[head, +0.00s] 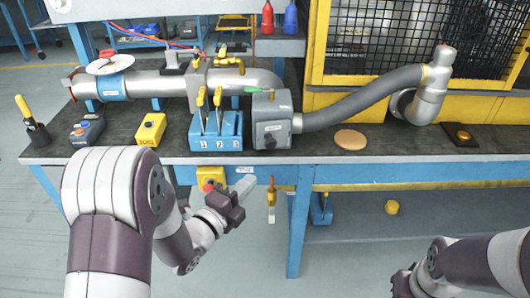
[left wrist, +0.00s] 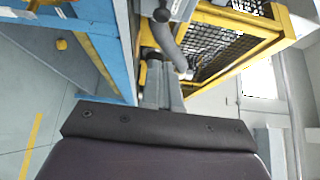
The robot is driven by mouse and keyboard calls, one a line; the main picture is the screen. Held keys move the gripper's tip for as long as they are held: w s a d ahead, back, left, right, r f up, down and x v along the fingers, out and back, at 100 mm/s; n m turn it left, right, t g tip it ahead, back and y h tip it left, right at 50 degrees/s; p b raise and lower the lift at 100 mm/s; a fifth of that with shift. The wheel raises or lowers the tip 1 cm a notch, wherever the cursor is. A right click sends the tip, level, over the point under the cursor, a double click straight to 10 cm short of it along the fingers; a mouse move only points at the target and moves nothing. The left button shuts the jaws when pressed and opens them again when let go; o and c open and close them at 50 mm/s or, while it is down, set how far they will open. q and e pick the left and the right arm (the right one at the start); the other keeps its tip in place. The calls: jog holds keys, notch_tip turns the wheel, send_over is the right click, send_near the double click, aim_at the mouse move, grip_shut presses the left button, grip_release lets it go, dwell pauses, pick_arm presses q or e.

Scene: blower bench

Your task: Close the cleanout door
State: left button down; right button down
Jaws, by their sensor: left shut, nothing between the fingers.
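A grey box (head: 271,120) with a dark knob on its front stands on the bench where the pipe meets the flexible hose. A round pale disc (head: 109,64) sits on top of the metal pipe (head: 145,84) above a blue collar. I cannot tell for certain which part is the cleanout door or how far open it is. My left gripper (head: 243,186) is shut and empty, in front of the bench's front edge and below the box. Its fingers also show in the left wrist view (left wrist: 163,88). My right gripper (head: 404,283) is at the bottom edge, its fingers unclear.
A blue block with yellow-handled levers (head: 217,132) and a yellow box (head: 151,129) stand near the bench edge (head: 400,152). A yellow-red switch (head: 211,179) and a hanging tool (head: 271,196) are near my left gripper. A tan disc (head: 350,139) lies right of the box.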

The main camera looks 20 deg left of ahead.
pick_arm(q)
send_near(271, 146)
jog(key=w+d, duration=0.2)
jog(key=d, duration=0.2)
jog(key=w+a, duration=0.2)
jog(key=shift+w+b, duration=0.3)
jog(key=shift+w, duration=0.1)
jog(key=shift+w+a, duration=0.1)
jog(key=shift+w, duration=0.25)
jog(key=shift+w+a+b, duration=0.3)
jog(key=shift+a+b, duration=0.25)
jog(key=shift+w+a+b, duration=0.3)
jog(key=shift+a+b, duration=0.2)
jog(key=shift+a, duration=0.05)
